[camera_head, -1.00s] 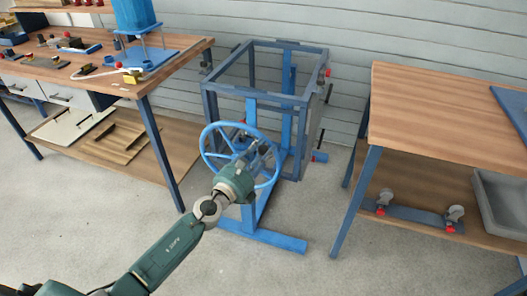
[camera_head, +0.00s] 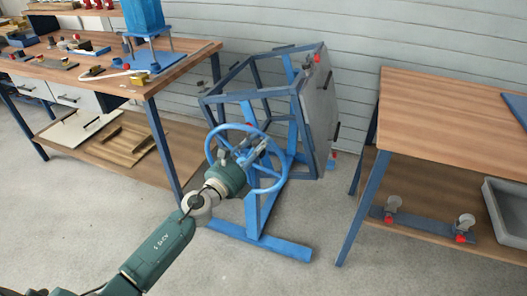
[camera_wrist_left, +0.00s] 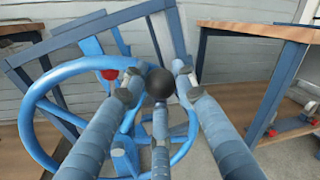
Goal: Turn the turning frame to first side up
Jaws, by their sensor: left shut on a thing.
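The turning frame (camera_head: 303,128) is a dark blue open box frame on a lighter blue stand (camera_head: 253,215); it sits tilted, not square to the floor. A grey panel (camera_head: 318,100) with a dark handle covers its right side. A blue spoked handwheel (camera_head: 283,165) is on the near side of the stand; its rim also shows in the left wrist view (camera_wrist_left: 35,105). My left gripper (camera_head: 250,154) is at the wheel. In the left wrist view its fingers close around a black ball knob (camera_wrist_left: 160,83). My right gripper is in neither view.
A workbench (camera_head: 180,62) with small parts and a blue stand stands at left. Another table (camera_head: 440,115) stands at right, with a grey bin (camera_head: 500,205) and a blue bar with casters (camera_head: 425,220) on its lower shelf. The floor in front is clear.

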